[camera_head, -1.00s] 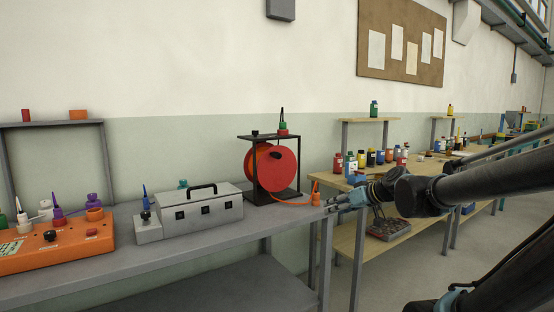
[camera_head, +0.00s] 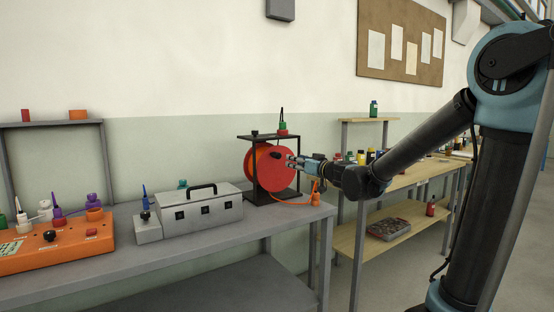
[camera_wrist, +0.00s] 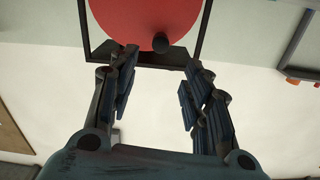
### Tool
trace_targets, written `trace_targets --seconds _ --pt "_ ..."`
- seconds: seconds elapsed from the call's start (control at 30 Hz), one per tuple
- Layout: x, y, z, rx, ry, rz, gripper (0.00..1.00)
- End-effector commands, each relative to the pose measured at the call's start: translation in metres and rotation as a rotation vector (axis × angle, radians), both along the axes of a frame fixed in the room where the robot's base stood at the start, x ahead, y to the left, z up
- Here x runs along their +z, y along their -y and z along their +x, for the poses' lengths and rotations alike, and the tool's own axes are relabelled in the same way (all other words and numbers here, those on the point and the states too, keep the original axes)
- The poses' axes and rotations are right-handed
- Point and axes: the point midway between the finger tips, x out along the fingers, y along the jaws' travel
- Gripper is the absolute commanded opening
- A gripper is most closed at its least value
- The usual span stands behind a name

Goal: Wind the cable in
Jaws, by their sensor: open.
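The cable reel (camera_head: 257,165) is a red drum in a black open frame on the grey bench. A black crank knob (camera_head: 275,155) sticks out of its face. Orange cable (camera_head: 290,202) runs from the drum's foot over the bench to an orange plug end (camera_head: 315,194) at the bench's right end. My gripper (camera_head: 290,162) is open and empty at the reel's right front, level with the knob. In the wrist view, the knob (camera_wrist: 160,43) shows against the red disc, lined up between the fingertips (camera_wrist: 160,62). I cannot tell how far beyond them it is.
A grey metal box (camera_head: 200,209) with a handle and an orange control box (camera_head: 55,245) stand left of the reel. A small green-based item (camera_head: 282,127) sits on the frame's top. A wooden bench (camera_head: 410,180) with bottles lies to the right.

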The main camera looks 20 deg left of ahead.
Motion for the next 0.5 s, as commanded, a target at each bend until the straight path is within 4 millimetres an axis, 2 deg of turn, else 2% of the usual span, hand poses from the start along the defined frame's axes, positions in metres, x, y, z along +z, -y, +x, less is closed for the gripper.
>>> trace_targets --seconds 0.5 --pt "0.0 -0.055 0.046 0.002 0.0 -0.001 0.45"
